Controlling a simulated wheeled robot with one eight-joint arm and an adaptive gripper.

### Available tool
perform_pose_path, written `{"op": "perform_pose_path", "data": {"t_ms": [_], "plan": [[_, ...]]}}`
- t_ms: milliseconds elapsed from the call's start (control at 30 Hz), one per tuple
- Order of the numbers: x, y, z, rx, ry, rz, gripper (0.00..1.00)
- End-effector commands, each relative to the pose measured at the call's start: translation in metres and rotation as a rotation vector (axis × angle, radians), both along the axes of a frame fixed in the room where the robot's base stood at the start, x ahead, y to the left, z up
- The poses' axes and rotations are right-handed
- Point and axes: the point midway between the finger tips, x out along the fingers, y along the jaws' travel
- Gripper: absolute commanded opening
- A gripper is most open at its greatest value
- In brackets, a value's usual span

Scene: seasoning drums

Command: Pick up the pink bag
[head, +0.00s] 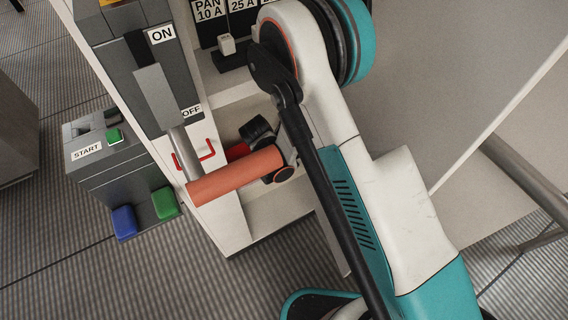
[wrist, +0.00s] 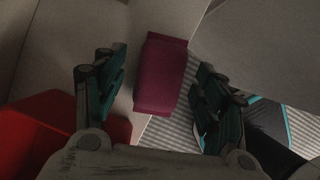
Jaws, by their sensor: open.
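The pink bag (wrist: 160,75) shows in the wrist view as a dark magenta block on a pale surface, close to its edge. My gripper (wrist: 153,78) is open, with one finger on the left and one on the right of the bag in the picture. A gap shows on each side, and I cannot tell how far the fingertips are above or behind the bag. In the head view I cannot make out the bag; my arm reaches into the cabinet, and its end is partly hidden behind the orange handle.
A red object (wrist: 35,135) lies left of my gripper in the wrist view. In the head view, a lever with an orange handle (head: 235,177) juts out before the cabinet opening. A grey START box (head: 115,160) with buttons is at left. Striped floor (head: 60,270) is clear below.

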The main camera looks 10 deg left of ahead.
Motion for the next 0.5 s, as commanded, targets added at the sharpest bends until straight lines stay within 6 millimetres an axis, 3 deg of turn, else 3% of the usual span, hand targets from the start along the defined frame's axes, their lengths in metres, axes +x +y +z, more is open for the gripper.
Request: {"op": "perform_pose_path", "data": {"t_ms": [100, 300, 500], "plan": [[-0.0002, 0.0, 0.0011, 0.0, 0.0, 0.0, 0.65], [-0.0002, 0.0, 0.0012, 0.0, 0.0, 0.0, 0.2], [-0.0002, 0.0, 0.0011, 0.0, 0.0, 0.0, 0.17]]}}
